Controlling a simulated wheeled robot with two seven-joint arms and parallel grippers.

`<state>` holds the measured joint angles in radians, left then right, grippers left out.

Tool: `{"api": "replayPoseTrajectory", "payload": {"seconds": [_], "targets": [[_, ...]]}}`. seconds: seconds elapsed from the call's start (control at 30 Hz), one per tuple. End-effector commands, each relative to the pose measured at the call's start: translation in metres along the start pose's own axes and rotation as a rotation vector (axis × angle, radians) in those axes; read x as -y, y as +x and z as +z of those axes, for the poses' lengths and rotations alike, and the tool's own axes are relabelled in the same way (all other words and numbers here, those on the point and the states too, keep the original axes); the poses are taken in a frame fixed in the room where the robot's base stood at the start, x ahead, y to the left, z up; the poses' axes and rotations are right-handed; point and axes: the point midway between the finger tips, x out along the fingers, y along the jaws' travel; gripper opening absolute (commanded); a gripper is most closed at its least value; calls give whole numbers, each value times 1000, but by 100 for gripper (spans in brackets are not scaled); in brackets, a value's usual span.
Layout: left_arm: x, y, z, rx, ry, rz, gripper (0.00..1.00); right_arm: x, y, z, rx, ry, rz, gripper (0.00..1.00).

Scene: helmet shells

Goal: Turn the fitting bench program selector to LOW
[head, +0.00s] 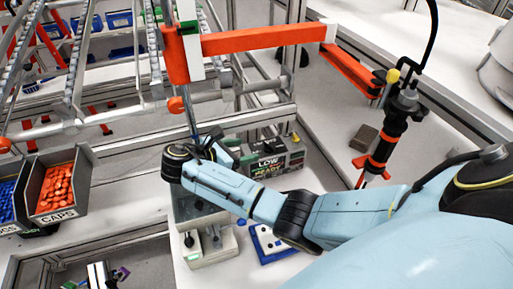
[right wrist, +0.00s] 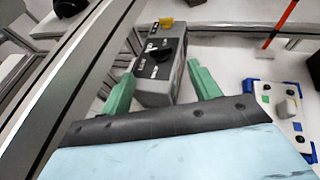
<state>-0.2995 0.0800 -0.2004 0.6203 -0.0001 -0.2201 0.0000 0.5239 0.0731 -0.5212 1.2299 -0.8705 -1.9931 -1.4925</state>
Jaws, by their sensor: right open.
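The fitting bench program selector is a grey box (right wrist: 150,75) with a black knob (right wrist: 172,50) on its top, seen in the right wrist view. White labels stand around the knob; its exact pointing is too small to tell. In the head view the box front (head: 272,162) reads LOW and READY, and my right wrist hides part of its left side. My right gripper (right wrist: 162,88) is open, its two green fingers spread apart on the near side of the box. My left gripper is not seen.
An orange arm (head: 265,40) with a hanging black and orange tool (head: 385,140) stands at the right. A white and blue fixture (head: 268,242) lies close beneath my right forearm. A caps bin (head: 80,160) and metal racks are at the left. A metal rail (right wrist: 65,75) runs left of the box.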

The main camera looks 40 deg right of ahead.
Motion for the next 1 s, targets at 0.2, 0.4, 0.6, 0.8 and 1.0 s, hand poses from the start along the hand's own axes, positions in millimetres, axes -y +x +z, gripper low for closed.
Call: {"api": "replayPoseTrajectory", "payload": {"seconds": [0.2, 0.4, 0.6, 0.8, 1.0], "targets": [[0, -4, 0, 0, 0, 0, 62, 0, -33, 1, -2, 1, 0, 62], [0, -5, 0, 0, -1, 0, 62, 0, -40, 1, 0, 1, -1, 62], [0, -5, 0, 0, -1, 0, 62, 0, -40, 1, 0, 1, -1, 62], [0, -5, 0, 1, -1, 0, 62, 0, -40, 1, 0, 1, -1, 62], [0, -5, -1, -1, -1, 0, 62, 0, -40, 1, 1, 1, -1, 62]]}}
